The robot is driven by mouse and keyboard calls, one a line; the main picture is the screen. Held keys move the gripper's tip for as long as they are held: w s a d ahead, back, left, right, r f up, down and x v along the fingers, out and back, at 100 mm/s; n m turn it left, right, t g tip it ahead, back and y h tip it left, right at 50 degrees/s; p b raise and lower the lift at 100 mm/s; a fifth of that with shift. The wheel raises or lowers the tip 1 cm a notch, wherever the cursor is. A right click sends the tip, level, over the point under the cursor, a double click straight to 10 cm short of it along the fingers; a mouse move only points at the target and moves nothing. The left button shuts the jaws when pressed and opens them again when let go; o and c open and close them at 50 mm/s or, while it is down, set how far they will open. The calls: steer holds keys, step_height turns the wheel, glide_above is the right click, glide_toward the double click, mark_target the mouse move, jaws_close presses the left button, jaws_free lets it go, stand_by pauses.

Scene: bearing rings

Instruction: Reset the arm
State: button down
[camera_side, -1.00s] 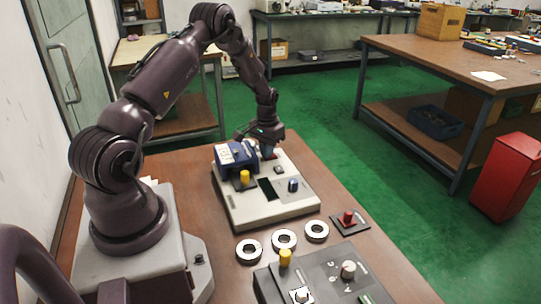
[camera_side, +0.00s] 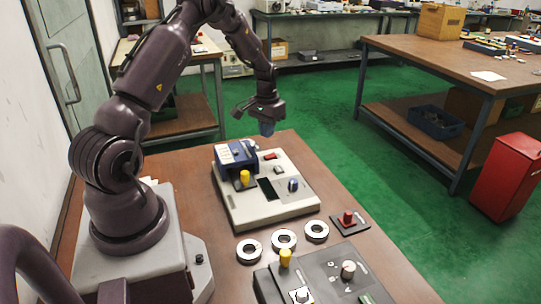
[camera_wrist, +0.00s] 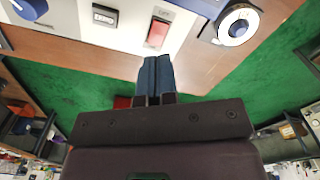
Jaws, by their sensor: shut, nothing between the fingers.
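My gripper (camera_side: 267,129) is raised above the far end of the white machine (camera_side: 262,212) in the side view, clear of it. Its blue fingers (camera_wrist: 156,75) are shut together with nothing between them in the wrist view. The machine has a blue unit (camera_side: 236,156), a yellow knob (camera_side: 244,177), a blue knob (camera_side: 293,185) and a red switch (camera_side: 270,156). The red switch also shows in the wrist view (camera_wrist: 158,33), just beyond the fingertips in the picture. Three bearing rings lie in a row on the table: left (camera_side: 249,250), middle (camera_side: 284,240) and right (camera_side: 316,231).
A dark control box (camera_side: 325,275) with a yellow knob stands at the front of the table. A red button on a dark plate (camera_side: 349,220) lies right of the rings. A red bin (camera_side: 507,178) stands on the green floor. The air around my gripper is free.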

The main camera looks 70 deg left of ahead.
steer(key=s+d+r+m+t, duration=0.2)
steer(key=s+d+r, duration=0.3)
steer(key=d+r, duration=0.3)
steer(key=s+d+r+m+t, duration=0.1)
steer(key=s+d+r+m, duration=0.1)
steer(key=s+d+r, duration=0.3)
steer(key=s+d+r+m+t, duration=0.2)
steer(key=s+d+r, duration=0.4)
steer(key=d+r, duration=0.5)
steer(key=d, duration=0.7)
steer(key=shift+r+t, duration=0.3)
steer(key=shift+d, duration=0.1)
